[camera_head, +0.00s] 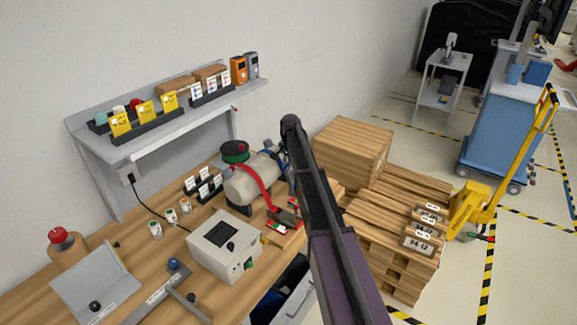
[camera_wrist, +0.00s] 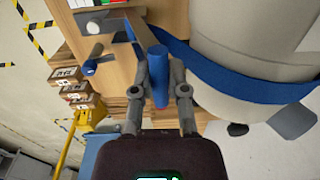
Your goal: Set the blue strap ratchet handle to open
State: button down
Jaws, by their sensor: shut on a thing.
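In the wrist view the blue ratchet handle (camera_wrist: 158,58) is a short blue bar between my two fingers. My gripper (camera_wrist: 160,82) is shut on it, with one finger on each side. The wide blue strap (camera_wrist: 235,84) runs from beside the handle around a pale beige tank (camera_wrist: 218,35). In the head view the tank (camera_head: 243,188) lies on the wooden bench, and a bit of blue strap (camera_head: 284,152) shows beside my dark arm. My arm hides the blue ratchet and my gripper there. The handle's exact angle cannot be told.
A red strap (camera_head: 262,178) also crosses the tank, with a red ratchet (camera_head: 285,217) near the bench edge. A white control box (camera_head: 224,247) stands in front. Stacked wooden crates (camera_head: 352,150) and a yellow pallet truck (camera_head: 468,207) are to the right.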

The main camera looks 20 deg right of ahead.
jog(key=c, duration=0.9)
grip_release()
jog(key=shift+d, duration=0.1)
jog(key=shift+s, duration=0.1)
